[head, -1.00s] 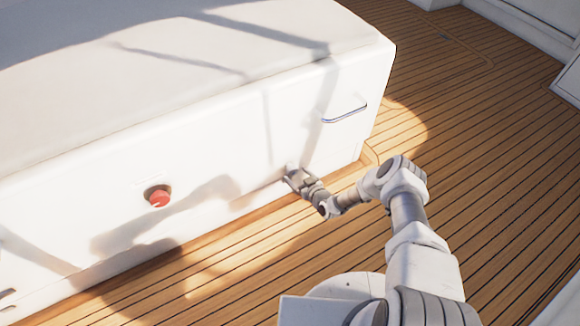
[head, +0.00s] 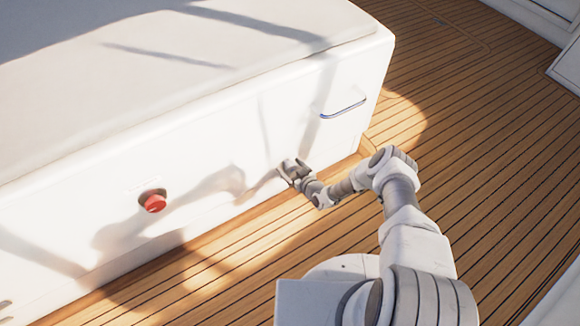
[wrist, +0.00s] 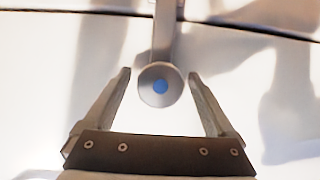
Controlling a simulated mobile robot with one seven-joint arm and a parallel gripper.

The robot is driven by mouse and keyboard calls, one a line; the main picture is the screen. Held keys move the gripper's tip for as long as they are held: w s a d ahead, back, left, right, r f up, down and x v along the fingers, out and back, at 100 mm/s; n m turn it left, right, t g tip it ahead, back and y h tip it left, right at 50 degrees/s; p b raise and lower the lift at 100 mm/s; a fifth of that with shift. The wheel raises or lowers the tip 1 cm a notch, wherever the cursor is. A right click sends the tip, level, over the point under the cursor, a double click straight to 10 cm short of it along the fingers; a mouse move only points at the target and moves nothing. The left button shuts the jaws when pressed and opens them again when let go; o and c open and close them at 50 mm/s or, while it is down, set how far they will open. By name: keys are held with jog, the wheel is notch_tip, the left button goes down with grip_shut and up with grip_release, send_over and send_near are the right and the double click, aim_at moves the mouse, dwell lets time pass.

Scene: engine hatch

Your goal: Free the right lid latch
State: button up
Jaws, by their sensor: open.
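The right lid latch (wrist: 160,84) shows in the wrist view as a round grey knob with a blue centre, with a straight grey bar (wrist: 164,30) running up from it across a dark seam. My gripper (wrist: 160,82) is open, with one finger on each side of the knob. Gaps show between the knob and both fingers, and I cannot tell the depth between them. In the head view, my gripper (head: 287,168) is close to the lower right of the white box front, and it hides the latch there.
The white box (head: 225,130) has a cushioned top. A blue-edged handle (head: 343,108) is up and right of my gripper. A red knob (head: 153,202) is on the front to the left. Wooden deck (head: 480,170) lies open to the right.

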jog(key=c, duration=1.3)
jog(key=shift+c, duration=0.2)
jog(key=n+h, duration=0.1)
jog(key=n+t+h+p, duration=0.1)
jog(key=n, duration=0.1)
jog(key=shift+a+n+t, duration=0.1)
jog(key=shift+n+t, duration=0.2)
jog(key=n+t+h+b, duration=0.1)
jog(key=n, duration=0.2)
jog(key=shift+t, duration=0.4)
jog(key=shift+n+t+h, duration=0.3)
jog(key=shift+n, duration=0.5)
